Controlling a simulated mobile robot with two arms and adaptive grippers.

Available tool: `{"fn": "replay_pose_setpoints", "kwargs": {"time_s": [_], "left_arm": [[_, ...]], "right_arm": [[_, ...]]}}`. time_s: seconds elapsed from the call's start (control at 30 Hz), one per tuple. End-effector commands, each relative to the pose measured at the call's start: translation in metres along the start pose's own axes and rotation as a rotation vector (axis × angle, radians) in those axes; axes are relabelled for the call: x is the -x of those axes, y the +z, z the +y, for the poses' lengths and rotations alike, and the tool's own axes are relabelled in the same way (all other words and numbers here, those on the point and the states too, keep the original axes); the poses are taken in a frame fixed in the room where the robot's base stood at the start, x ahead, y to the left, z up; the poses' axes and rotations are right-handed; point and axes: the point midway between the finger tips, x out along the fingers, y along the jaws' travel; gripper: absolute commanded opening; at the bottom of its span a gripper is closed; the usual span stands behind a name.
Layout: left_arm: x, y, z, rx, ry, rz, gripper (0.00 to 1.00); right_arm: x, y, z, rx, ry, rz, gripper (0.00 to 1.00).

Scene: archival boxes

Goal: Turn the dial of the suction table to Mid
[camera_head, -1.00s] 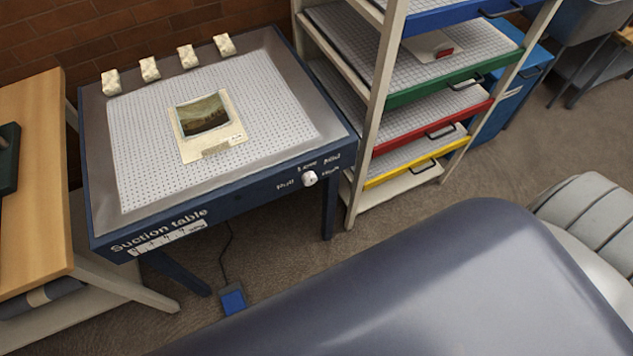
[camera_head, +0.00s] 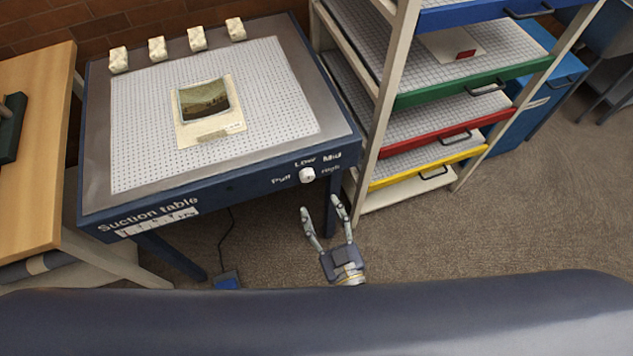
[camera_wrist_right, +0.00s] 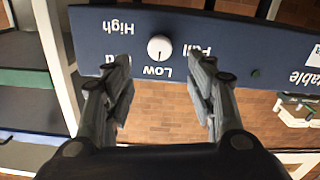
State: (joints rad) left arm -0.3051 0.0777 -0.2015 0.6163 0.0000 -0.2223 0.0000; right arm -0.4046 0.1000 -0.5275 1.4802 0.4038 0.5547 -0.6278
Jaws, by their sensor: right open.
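The suction table (camera_head: 90,180) is dark blue with a white perforated top. Its white round dial (camera_head: 307,175) sits on the front panel near the right corner, with Low, Mid and High among the labels around it. My right gripper (camera_head: 321,206) is open and empty, in front of and below the dial, not touching it. In the right wrist view the dial (camera_wrist_right: 160,47) appears upside down, beyond and between the open fingers (camera_wrist_right: 160,88). One finger partly covers the Mid label. I cannot tell surely which label the dial points to. My left gripper is not in view.
A picture on a cream mount (camera_head: 210,133) lies on the table top, with several pale blocks along the back edge. A shelf rack with coloured trays (camera_head: 440,140) stands close on the right. A blue pedal (camera_head: 228,281) is on the floor below.

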Motion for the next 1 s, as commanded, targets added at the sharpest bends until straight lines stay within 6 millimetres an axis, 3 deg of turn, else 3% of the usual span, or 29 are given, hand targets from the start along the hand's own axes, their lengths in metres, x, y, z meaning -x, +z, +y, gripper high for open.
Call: {"fn": "replay_pose_setpoints", "kwargs": {"time_s": [0.2,0.4,0.83,1.0], "left_arm": [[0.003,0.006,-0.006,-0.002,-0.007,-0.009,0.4],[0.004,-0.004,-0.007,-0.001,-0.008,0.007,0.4],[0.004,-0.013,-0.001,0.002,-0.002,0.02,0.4],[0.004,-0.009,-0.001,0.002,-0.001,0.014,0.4]], "right_arm": [[-0.045,-0.001,0.001,0.001,0.0,0.002,0.51],[-0.073,0.0,0.0,0.0,0.0,0.0,0.51],[-0.084,0.001,0.0,0.0,-0.001,-0.002,0.51],[-0.084,0.001,0.0,0.0,-0.001,-0.002,0.15]]}}
